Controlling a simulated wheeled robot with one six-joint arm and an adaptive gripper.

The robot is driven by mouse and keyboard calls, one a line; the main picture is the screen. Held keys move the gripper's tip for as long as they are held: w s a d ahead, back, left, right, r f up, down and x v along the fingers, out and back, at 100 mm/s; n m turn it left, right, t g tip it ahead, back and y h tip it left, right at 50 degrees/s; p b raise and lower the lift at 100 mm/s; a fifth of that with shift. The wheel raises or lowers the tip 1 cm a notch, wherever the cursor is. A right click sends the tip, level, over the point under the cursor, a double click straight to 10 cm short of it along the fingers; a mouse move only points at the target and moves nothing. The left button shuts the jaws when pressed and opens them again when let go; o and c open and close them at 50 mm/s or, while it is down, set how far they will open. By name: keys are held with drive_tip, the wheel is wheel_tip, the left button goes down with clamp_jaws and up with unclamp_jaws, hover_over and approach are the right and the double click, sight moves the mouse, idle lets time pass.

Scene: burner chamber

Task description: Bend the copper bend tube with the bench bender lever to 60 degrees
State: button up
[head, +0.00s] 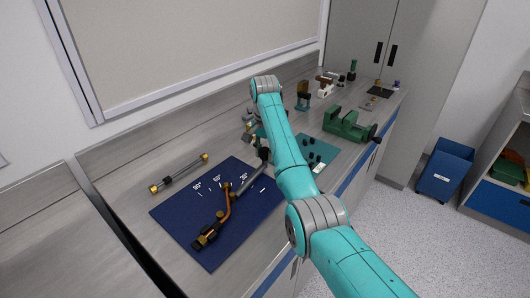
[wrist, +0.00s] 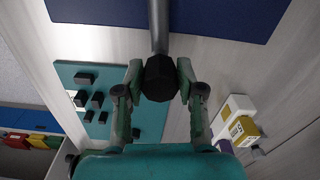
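The copper bend tube (head: 227,207) sits in the bench bender on the blue mat (head: 180,213). It runs from a dark brass-ended clamp (head: 205,236) and shows a slight bend. The grey lever (head: 250,174) slants up and right from the bender to a black knob (head: 264,154). In the wrist view the black knob (wrist: 160,78) lies between the fingers of my gripper (wrist: 160,76), which appear shut against its two sides. The grey lever rod (wrist: 159,28) runs from it toward the mat. In the head view my arm hides most of the gripper.
A glass tube with brass ends (head: 180,173) lies behind. A teal mat with black blocks (head: 318,152) and a green vise (head: 347,125) stand to the right.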

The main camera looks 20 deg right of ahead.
clamp_jaws()
drive_tip(key=shift+w+a+n, duration=0.45)
drive_tip(key=shift+a, duration=0.3)
drive_tip(key=shift+w+a+n, duration=0.4)
drive_tip(key=shift+w+a, duration=0.1)
drive_tip(key=shift+a, duration=0.2)
drive_tip(key=shift+w+a+n, duration=0.45)
drive_tip(key=shift+a, duration=0.3)
drive_tip(key=o, duration=0.7)
unclamp_jaws()
wheel_tip(320, 180, up, 12)
